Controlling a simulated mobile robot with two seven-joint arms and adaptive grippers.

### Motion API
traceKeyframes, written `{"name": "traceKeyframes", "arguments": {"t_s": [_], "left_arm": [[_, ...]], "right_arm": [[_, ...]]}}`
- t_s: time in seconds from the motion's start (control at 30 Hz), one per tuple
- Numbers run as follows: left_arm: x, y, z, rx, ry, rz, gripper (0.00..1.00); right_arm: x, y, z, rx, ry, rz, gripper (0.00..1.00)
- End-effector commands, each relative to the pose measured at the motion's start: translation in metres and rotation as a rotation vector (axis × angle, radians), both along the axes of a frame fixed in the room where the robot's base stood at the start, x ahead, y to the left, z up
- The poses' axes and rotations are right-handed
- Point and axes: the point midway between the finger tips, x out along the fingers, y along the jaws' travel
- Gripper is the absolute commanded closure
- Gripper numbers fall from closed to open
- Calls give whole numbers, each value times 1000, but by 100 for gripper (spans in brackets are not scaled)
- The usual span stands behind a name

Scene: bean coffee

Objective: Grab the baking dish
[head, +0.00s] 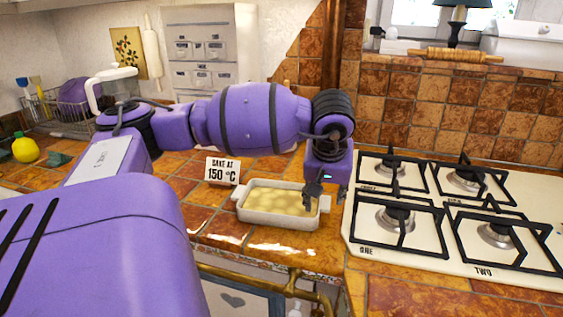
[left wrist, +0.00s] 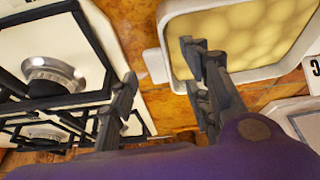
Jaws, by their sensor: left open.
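The baking dish (head: 268,217) is a white rectangular dish with side handles and a pale yellow, lumpy filling. It stands on the tiled counter left of the stove. My left gripper (head: 318,194) points down at the dish's right end and is open. In the left wrist view the dish (left wrist: 173,14) is at the upper right. There the open left gripper (left wrist: 160,62) has one finger over the dish's side and the other outside it, with the handle between them. The fingers hold nothing. My right gripper is not in view.
A gas stove (head: 432,262) with several black grates lies close on the right. A dish rack (head: 60,112) and a yellow lemon-shaped bottle (head: 25,149) are at the far left.

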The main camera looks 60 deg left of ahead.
Motion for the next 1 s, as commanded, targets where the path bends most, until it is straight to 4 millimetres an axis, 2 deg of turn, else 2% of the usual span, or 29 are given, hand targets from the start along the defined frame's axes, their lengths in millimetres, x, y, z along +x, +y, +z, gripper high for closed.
{"name": "traceKeyframes", "arguments": {"t_s": [0.17, 0.43, 0.77, 1.0], "left_arm": [[6, 5, -21, -3, 0, 1, 55], [7, 7, -23, -1, -1, 0, 55], [7, 7, -23, -1, 0, 1, 99], [7, 7, -23, -1, 0, 1, 100]], "right_arm": [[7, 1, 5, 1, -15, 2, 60], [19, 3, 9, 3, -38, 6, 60], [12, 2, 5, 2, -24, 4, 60], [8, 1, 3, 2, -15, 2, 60]]}}
